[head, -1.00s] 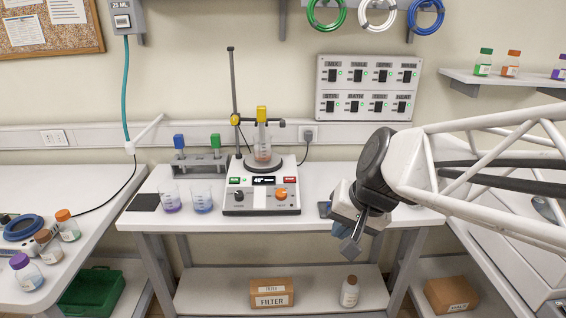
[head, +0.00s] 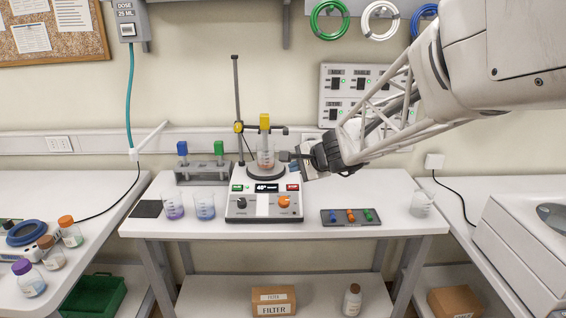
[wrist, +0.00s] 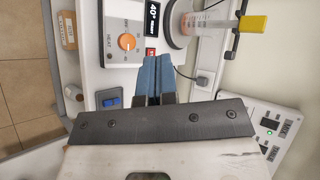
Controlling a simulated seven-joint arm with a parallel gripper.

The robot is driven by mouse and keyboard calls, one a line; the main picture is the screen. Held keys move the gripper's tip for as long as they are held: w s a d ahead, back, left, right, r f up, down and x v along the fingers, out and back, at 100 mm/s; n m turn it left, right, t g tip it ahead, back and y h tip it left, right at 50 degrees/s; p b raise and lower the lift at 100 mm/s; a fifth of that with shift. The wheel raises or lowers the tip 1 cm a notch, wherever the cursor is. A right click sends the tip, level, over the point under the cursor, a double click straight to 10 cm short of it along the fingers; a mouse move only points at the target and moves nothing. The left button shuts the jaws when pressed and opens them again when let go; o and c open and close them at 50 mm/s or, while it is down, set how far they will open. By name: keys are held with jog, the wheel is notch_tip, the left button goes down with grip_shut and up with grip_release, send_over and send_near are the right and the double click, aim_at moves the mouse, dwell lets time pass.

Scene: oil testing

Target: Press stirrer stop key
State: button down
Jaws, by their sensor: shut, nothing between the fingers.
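The stirrer (head: 240,213) is a white hotplate unit with a 40° display (head: 267,188), a green key (head: 237,188) and an orange knob (head: 284,203). Its red stop key (head: 292,187) is at the right end of the panel. A beaker (head: 265,160) stands on its plate. My gripper (head: 284,156) is shut and empty, just right of the beaker, above and behind the stop key.
A stand rod (head: 237,105) with a yellow clamp rises behind the stirrer. Two beakers (head: 204,206) stand at its left. A dark tray with coloured pieces (head: 351,223) lies at its right. A switch panel (head: 332,103) hangs on the wall behind my arm.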

jog(key=w+f+m+t, duration=0.2)
jog(key=w+f+m, duration=0.3)
jog(key=w, duration=0.7)
jog(key=shift+a+m+h, duration=0.15)
jog(key=shift+m+h, duration=0.25)
jog(key=shift+m, duration=0.1)
jog(key=shift+w+f, duration=0.1)
jog(key=shift+f, duration=0.15)
jog(key=shift+w+f, duration=0.5)
jog(key=shift+f, duration=0.8)
jog(key=shift+w+f, duration=0.45)
jog(key=shift+f, duration=0.9)
jog(key=shift+w+f, duration=0.5)
jog(key=shift+f, duration=0.8)
jog(key=shift+w+f, duration=0.3)
jog(key=shift+f, duration=0.5)
jog(key=shift+r, duration=0.1)
jog(key=shift+s+r, duration=0.3)
jog(key=shift+r, duration=0.35)
jog(key=shift+s+r, duration=0.3)
jog(key=shift+r, duration=0.5)
jog(key=shift+s+r, duration=0.25)
jog(key=shift+r, duration=0.55)
jog(key=shift+s+r, duration=0.3)
jog(key=shift+r, duration=0.5)
